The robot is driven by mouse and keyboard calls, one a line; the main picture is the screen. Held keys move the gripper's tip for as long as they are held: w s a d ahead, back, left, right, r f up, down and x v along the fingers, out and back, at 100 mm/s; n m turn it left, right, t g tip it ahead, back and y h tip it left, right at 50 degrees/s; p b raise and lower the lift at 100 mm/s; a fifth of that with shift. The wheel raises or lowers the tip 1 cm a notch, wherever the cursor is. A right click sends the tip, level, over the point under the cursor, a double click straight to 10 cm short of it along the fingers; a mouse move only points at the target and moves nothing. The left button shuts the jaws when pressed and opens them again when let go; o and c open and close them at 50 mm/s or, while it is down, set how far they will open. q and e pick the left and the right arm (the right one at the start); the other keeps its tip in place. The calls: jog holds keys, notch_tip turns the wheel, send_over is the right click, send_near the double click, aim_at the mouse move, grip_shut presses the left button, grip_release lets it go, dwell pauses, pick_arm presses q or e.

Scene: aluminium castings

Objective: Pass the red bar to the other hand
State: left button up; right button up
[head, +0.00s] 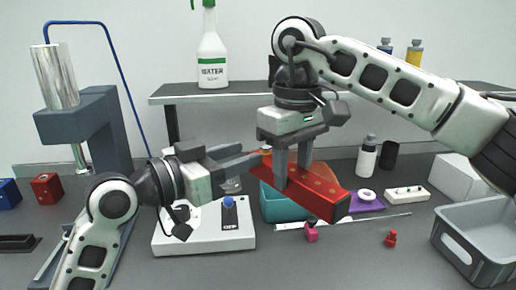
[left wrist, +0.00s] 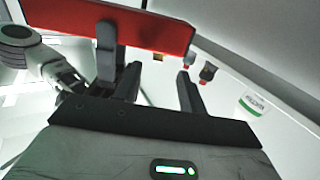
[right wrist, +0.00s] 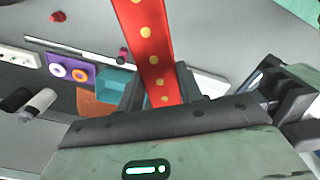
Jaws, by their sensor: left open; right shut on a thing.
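The red bar (head: 318,190) is held in the air, slanting down toward the right in the head view. My right gripper (head: 292,178) points down and is shut on the bar near its middle. The bar's face with several yellow dots shows in the right wrist view (right wrist: 148,45). My left gripper (head: 252,157) comes in from the left, open, with its fingers by the bar's far left end. In the left wrist view the bar (left wrist: 150,30) crosses beyond the open left fingers (left wrist: 160,75). Whether they touch it, I cannot tell.
Below are a teal bin (head: 272,205), a white device with a blue knob (head: 200,240), a pink bottle (head: 311,233) and a red piece (head: 391,240). A grey crate (head: 480,272) stands at the right, a press (head: 85,125) at the left. A shelf (head: 230,90) runs behind.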

aim_at(261, 148)
pick_arm(q)
jog(key=x, duration=0.5)
jog(key=shift+w+d, duration=0.25)
jog(key=shift+d, duration=0.05)
jog(key=shift+c, duration=0.3)
grip_shut()
pick_arm(e)
jog(key=o, duration=1.2)
